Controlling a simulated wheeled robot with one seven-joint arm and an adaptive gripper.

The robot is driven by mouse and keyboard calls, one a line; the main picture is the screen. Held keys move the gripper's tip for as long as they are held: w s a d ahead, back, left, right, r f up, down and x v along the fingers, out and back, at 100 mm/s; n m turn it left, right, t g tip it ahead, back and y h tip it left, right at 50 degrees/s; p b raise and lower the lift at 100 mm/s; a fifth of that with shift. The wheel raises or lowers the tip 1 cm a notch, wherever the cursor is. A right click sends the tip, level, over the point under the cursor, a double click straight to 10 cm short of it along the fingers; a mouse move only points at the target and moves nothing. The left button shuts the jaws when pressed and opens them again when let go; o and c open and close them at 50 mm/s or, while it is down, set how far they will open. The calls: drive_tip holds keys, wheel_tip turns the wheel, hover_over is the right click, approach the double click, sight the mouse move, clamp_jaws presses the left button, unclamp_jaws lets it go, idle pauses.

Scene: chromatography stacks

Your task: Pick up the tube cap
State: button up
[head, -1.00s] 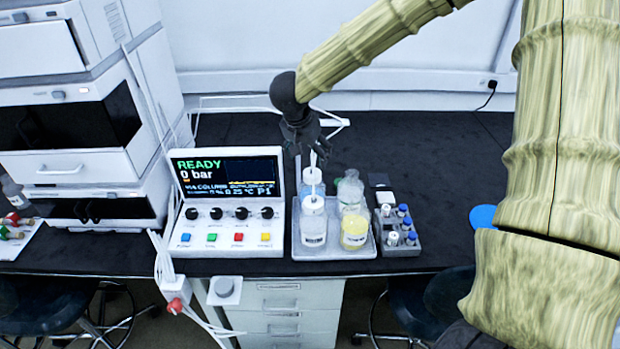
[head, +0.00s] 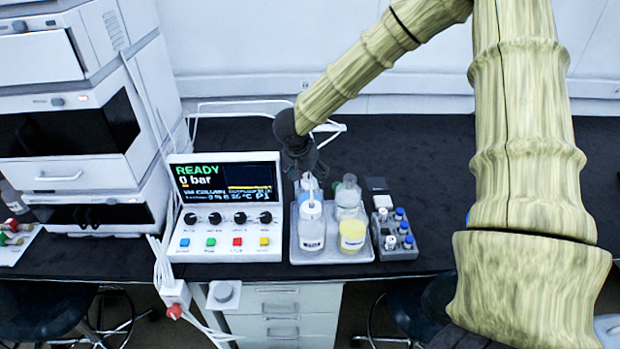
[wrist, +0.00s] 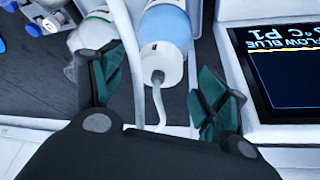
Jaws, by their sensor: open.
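The tube cap appears to be the white cap (wrist: 160,66) on a bottle of pale blue liquid (wrist: 165,25), with thin tubing coming out of it, in the wrist view. In the head view that bottle (head: 304,187) stands at the back left of a grey tray (head: 332,256), its top partly hidden by my gripper (head: 308,168). My gripper is open and empty. In the wrist view its green-padded fingers (wrist: 160,90) stand apart on either side of the cap and tubing. I cannot tell the height left between fingers and cap.
A front bottle (head: 311,232), a yellow bottle (head: 352,236) and a clear bottle (head: 348,192) share the tray. A control box with a screen (head: 226,182) stands close on the left. A vial rack (head: 398,254) stands on the right. Dark bench is free behind.

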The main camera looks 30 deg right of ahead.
drive_tip(key=shift+x, duration=1)
drive_tip(key=c, duration=1.1)
drive_tip(key=shift+r, duration=0.1)
drive_tip(key=shift+c, duration=0.2)
